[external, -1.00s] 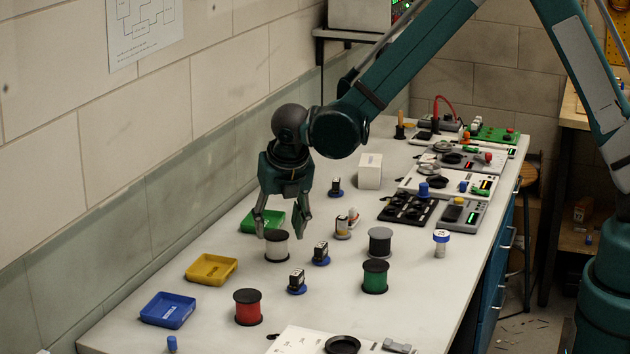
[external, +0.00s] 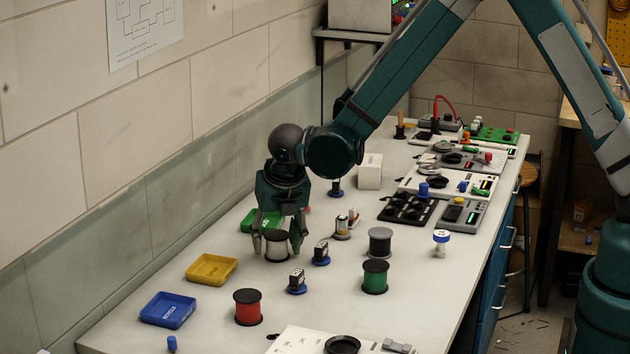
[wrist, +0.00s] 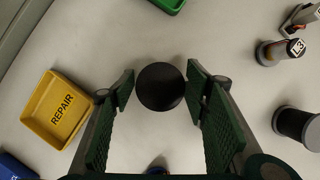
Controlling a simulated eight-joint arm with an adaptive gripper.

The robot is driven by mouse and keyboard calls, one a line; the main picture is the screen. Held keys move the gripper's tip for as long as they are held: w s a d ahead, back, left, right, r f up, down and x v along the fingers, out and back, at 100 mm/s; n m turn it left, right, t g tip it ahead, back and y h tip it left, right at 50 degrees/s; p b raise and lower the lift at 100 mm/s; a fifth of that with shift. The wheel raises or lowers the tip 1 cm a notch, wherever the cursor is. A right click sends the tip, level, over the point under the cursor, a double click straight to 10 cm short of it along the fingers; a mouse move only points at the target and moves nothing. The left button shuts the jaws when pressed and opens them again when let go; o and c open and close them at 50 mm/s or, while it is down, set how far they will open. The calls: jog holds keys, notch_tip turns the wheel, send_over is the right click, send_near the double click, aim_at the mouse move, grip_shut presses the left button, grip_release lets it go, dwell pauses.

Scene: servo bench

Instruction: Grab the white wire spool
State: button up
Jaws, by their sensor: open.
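The white wire spool (external: 277,246) stands upright on the bench, with a dark flange at top and bottom. My gripper (external: 277,250) is open and points down over it, one finger on each side. In the wrist view only the spool's round black top (wrist: 160,87) shows, between the two open fingers of my gripper (wrist: 158,92). Gaps of bench surface show between the top and both fingers, so neither seems to touch it. The spool's white middle is hidden in the wrist view.
A yellow tray (external: 211,269) marked REPAIR lies left of the spool; a green tray (external: 262,221) is behind it. Small servos (external: 297,282) stand close to the right. Red (external: 248,308), green (external: 375,277) and grey-topped (external: 380,242) spools stand around.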

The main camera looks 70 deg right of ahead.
aim_at(276, 235)
dwell(0.5)
jog(key=c, duration=0.8)
jog(key=shift+r, duration=0.2)
jog(key=shift+r, duration=4.8)
